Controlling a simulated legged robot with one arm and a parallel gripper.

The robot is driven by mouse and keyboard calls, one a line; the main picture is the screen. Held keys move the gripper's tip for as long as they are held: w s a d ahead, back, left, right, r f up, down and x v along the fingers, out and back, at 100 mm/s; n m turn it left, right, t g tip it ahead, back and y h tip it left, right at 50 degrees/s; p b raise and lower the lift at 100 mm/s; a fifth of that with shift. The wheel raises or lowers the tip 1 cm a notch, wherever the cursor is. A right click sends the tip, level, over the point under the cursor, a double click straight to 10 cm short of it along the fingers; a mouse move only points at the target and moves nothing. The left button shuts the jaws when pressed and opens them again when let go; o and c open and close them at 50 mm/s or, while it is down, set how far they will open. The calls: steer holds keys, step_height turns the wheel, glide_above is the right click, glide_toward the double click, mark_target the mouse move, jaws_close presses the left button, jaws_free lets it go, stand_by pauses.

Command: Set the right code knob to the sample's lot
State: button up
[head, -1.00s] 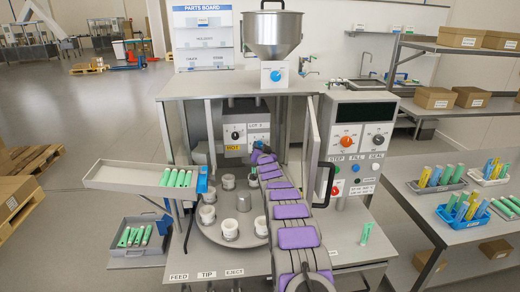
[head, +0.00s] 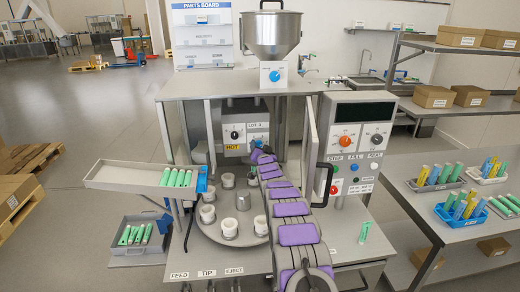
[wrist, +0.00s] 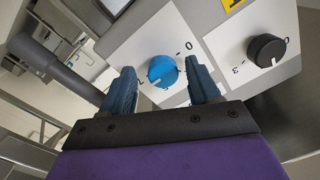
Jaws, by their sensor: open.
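The blue right code knob (wrist: 162,71) is on a white dial plate with printed digits, in the wrist view. A 0 shows beside it, and other marks are partly covered by my fingers. A pale pointer line shows at the knob's lower left. My gripper (wrist: 160,66) is open, with one dark blue finger on each side of the knob; I cannot tell whether they touch it. The black left code knob (wrist: 266,50) sits on its own plate to the right. In the head view my gripper (head: 260,150) is at the code panel, above which a small LOT label (head: 255,126) shows; its character is unclear.
An open door with a black handle (head: 323,180) stands close to the right of my arm. White cups stand on the round turntable (head: 215,231) below. A green tube (head: 364,232) stands on the front table. The control box (head: 357,140) is at right.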

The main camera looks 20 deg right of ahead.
steer(key=shift+s+a, duration=0.1)
steer(key=shift+s, duration=0.05)
steer(key=v, duration=1.7)
steer(key=shift+p, duration=0.3)
steer(key=shift+f, duration=0.15)
